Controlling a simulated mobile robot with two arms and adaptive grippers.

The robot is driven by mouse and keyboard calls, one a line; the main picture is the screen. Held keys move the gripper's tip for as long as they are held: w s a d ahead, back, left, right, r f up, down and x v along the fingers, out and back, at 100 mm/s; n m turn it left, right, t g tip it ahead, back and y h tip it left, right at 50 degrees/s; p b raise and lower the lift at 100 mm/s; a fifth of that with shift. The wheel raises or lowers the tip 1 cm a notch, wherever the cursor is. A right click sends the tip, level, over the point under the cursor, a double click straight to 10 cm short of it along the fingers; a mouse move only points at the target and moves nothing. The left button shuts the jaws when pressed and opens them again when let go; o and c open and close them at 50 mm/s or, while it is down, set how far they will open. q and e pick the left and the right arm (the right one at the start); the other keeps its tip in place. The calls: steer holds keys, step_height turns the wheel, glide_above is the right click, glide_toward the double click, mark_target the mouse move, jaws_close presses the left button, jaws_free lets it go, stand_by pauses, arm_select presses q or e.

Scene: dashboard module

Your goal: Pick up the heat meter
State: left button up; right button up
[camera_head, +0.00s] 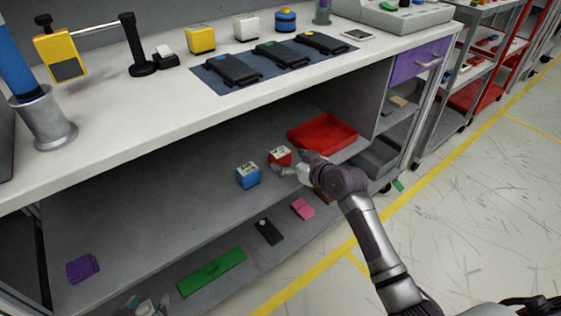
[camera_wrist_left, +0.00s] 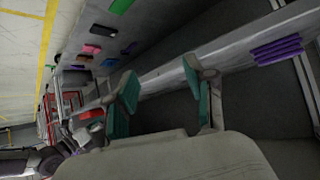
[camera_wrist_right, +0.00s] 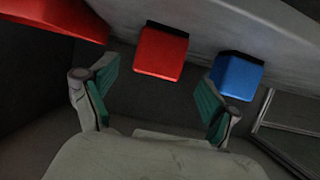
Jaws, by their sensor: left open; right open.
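On the lower shelf, a small red box with a pale face (camera_head: 280,156) stands beside a similar blue box (camera_head: 248,175); I take the red one as the heat meter, though no label is readable. My right gripper (camera_head: 292,172) is open just in front of the red box. In the right wrist view the red box (camera_wrist_right: 161,54) lies ahead between the spread fingers (camera_wrist_right: 158,95), not gripped. The blue box (camera_wrist_right: 237,77) is just beyond the right finger. My left gripper (camera_head: 150,306) is open and empty at the bottom edge; its fingers show in the left wrist view (camera_wrist_left: 160,88).
A red tray (camera_head: 322,133) stands to the right of the boxes. A green piece (camera_head: 211,271), a black piece (camera_head: 269,231), a pink piece (camera_head: 303,208) and a purple stack (camera_head: 82,267) lie on lower surfaces. The worktop (camera_head: 120,120) overhangs the shelf.

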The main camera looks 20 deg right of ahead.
mark_target(285, 159)
steer(key=b+x, duration=0.1)
steer(key=x, duration=0.1)
steer(key=b+x, duration=0.1)
steer(key=x, duration=0.1)
steer(key=shift+w+d+f, duration=0.1)
steer(key=shift+w+f, duration=0.1)
steer(key=shift+f, duration=0.3)
steer(key=shift+w, duration=0.3)
arm_select(q)
steer(key=w+d+r+t+h, duration=0.2)
steer(key=w+r+t, duration=0.3)
steer(key=r, duration=0.3)
steer(key=shift+w+d+r+t, duration=0.15)
steer(key=shift+d+r+t, duration=0.15)
steer(key=shift+t, duration=0.4)
arm_select(e)
steer(key=c, duration=1.4)
steer(key=shift+o, duration=0.2)
